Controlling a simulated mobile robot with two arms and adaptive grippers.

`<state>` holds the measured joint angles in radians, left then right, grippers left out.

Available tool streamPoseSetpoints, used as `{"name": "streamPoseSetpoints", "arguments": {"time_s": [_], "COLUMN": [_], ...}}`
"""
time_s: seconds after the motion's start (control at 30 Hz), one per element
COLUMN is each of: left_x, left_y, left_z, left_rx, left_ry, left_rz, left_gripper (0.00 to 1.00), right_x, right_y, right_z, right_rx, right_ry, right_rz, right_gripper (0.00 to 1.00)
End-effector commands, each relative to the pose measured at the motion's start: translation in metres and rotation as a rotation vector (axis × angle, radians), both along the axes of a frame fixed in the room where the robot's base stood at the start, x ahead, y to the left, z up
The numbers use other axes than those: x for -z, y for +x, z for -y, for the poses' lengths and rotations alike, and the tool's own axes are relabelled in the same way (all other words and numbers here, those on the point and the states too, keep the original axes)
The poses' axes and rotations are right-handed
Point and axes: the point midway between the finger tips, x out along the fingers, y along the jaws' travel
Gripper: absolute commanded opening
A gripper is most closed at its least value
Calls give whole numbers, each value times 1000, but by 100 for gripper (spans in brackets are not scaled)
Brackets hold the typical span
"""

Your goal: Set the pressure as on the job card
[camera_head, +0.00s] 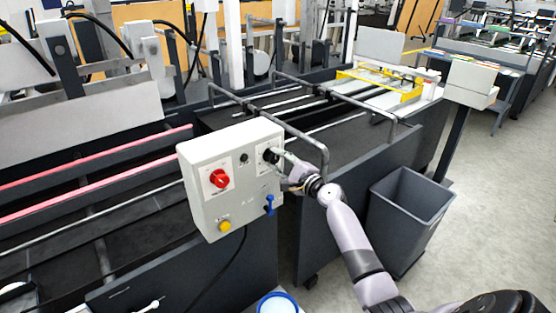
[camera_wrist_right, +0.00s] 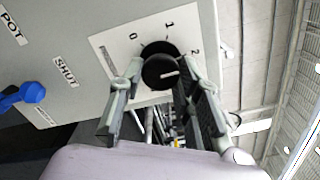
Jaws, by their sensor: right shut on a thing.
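A light grey control box (camera_head: 205,185) stands by the machine. Its black round knob (camera_wrist_right: 160,68) sits on a white dial plate (camera_wrist_right: 120,50) with the numbers 0, 1 and 2 showing; the rest of the scale is hidden by my fingers. A short white mark on the knob points roughly right in the wrist view, but I cannot tell what value it meets. My right gripper (camera_wrist_right: 158,105) is shut on the knob, one finger on each side; in the head view it (camera_head: 280,162) reaches the box from the right. I cannot make out a job card. My left gripper is not in view.
The box also carries a red knob (camera_head: 219,178), a yellow button (camera_head: 225,226) and a blue lever (camera_head: 269,205), which hangs below the dial and shows beside the SHUT label in the wrist view. A grey bin (camera_head: 408,215) stands right of my arm. Open floor lies further right.

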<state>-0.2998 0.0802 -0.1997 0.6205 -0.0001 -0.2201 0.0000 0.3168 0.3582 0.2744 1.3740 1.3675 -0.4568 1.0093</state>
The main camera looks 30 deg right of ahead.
Motion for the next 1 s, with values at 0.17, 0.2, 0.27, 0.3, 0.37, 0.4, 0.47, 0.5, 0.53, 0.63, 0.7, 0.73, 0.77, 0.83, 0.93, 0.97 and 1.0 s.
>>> {"name": "streamPoseSetpoints", "arguments": {"time_s": [0.17, 0.2, 0.27, 0.3, 0.37, 0.4, 0.47, 0.5, 0.53, 0.63, 0.7, 0.73, 0.77, 0.83, 0.93, 0.97, 1.0], "left_x": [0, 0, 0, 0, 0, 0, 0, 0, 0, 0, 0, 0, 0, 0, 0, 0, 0], "left_y": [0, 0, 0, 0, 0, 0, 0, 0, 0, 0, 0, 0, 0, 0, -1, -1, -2], "left_z": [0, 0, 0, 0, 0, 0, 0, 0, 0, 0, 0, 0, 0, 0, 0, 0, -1], "left_rx": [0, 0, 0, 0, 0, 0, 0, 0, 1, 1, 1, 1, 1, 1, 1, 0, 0], "left_ry": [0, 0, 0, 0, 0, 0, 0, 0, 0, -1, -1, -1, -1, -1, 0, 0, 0], "left_rz": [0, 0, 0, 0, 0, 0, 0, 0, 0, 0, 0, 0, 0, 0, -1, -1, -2], "left_gripper": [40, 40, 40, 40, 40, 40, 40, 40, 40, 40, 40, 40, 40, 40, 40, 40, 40], "right_x": [1, 1, 1, 1, 1, 1, 1, 1, 1, 1, 1, 1, 1, 1, 0, 0, 0], "right_y": [0, 0, 0, 0, 0, 0, 0, 0, 0, 0, 0, 0, 0, 0, 0, 0, -1], "right_z": [1, 1, 1, 1, 1, 0, 0, 0, 0, 0, 0, 0, 0, 0, 0, 0, 0], "right_rx": [1, 0, 1, 1, 1, 1, 1, 1, 1, 0, 0, 0, 0, 0, 0, 0, 0], "right_ry": [8, 8, 8, 7, 7, 7, 6, 6, 6, 6, 6, 6, 6, 5, 5, 5, 5], "right_rz": [-1, -2, -2, -2, -2, -2, -2, -2, -2, -2, -2, -2, -2, -2, -2, -2, -2], "right_gripper": [3, 3, 3, 3, 3, 3, 33, 36, 38, 45, 49, 50, 50, 50, 50, 50, 50]}}
